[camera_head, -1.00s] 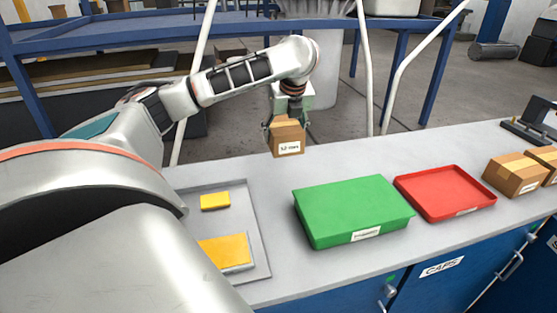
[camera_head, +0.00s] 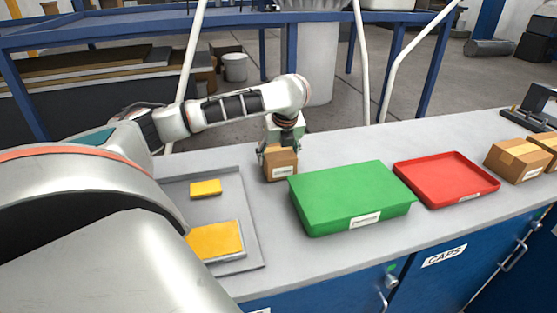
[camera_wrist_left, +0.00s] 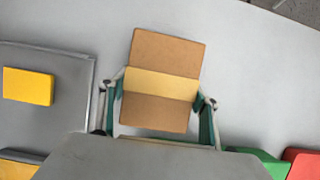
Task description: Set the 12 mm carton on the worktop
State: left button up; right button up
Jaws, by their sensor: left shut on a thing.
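A small brown carton (camera_head: 281,164) with a white label is held in my left gripper (camera_head: 281,146). The label is too small to read. The carton is upright at the worktop (camera_head: 330,142), between the grey tray and the green tray; whether its base touches the surface I cannot tell. In the left wrist view the carton (camera_wrist_left: 160,80), with a pale tape band, sits between the two fingers of the gripper (camera_wrist_left: 160,106). My right gripper does not show.
A grey tray (camera_head: 252,240) with yellow blocks (camera_head: 206,188) lies left of the carton. A green tray (camera_head: 352,195) stands close on its right, then a red tray (camera_head: 446,180). Other cartons (camera_head: 517,160) stand at the far right. The worktop behind the carton is clear.

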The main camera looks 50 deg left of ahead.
pick_arm(q)
jog(key=shift+f, duration=0.35)
jog(key=shift+r, duration=0.15)
jog(key=o, duration=2)
jog(key=shift+c, duration=0.2)
jog(key=shift+f, duration=0.2)
jog(key=shift+r, duration=0.15)
